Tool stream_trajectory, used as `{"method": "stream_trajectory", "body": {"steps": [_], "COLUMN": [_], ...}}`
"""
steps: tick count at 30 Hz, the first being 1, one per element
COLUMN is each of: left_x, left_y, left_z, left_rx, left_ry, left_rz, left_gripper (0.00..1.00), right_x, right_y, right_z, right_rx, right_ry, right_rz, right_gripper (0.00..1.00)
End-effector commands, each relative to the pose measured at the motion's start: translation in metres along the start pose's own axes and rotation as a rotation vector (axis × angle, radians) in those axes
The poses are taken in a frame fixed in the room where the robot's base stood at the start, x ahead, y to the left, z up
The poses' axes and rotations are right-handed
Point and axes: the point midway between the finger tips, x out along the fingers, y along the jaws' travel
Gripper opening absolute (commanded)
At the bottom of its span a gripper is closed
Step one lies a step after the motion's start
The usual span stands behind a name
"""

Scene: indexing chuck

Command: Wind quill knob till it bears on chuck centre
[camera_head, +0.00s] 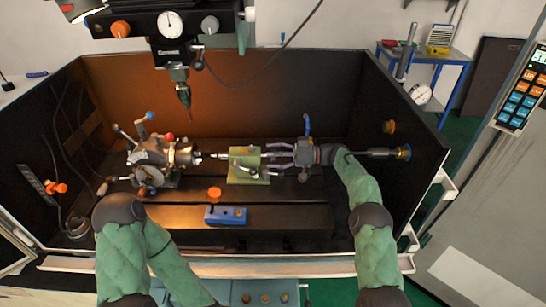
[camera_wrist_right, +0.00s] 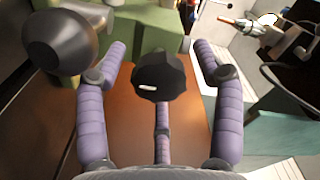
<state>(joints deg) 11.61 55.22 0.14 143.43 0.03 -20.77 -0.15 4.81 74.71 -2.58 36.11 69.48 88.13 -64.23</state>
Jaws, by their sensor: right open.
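The green tailstock (camera_head: 243,168) stands mid-bed, its pointed quill (camera_head: 213,156) facing left. The indexing chuck (camera_head: 178,157) is to its left; the small space between the quill tip and chuck centre is too small to judge for contact. My right gripper (camera_head: 277,158) reaches in from the right, its purple fingers pointing left at the tailstock's right end. In the right wrist view the black faceted quill knob (camera_wrist_right: 160,76), with a white mark, lies between the open fingers, apart from both side fingers; whether the lower middle finger touches it is unclear. My left gripper is out of view.
A blue block with an orange knob (camera_head: 225,214) sits on the front of the bed. A drill head (camera_head: 175,78) hangs above. Dark enclosure walls (camera_head: 400,160) surround the bed. A round black ball (camera_wrist_right: 66,42) is close to the fingers at upper left.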

Motion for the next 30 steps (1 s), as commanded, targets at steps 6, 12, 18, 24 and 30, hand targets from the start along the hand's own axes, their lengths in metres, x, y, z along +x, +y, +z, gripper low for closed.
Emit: {"method": "stream_trajectory", "body": {"steps": [6,12,18,24,30], "left_x": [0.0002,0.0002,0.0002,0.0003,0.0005], "left_y": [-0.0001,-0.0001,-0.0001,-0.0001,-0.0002], "left_z": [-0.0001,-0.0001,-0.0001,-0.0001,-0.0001], "left_rx": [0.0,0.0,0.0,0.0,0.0], "left_ry": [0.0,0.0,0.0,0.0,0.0], "left_rz": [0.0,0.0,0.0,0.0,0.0], "left_gripper": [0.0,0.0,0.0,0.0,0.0], "right_x": [0.0019,0.0017,0.0017,0.0017,0.0017], "right_y": [0.0,0.0,0.0,0.0,0.0002], "right_z": [0.0,0.0001,0.0,-0.0002,-0.0004], "right_rx": [0.0,0.0,0.001,0.023,0.111], "right_ry": [0.0,0.0,0.0,0.001,0.001], "right_rz": [0.0,0.0,0.0,0.0,0.0], "right_gripper": [0.68,0.31,0.11,0.11,0.11]}}
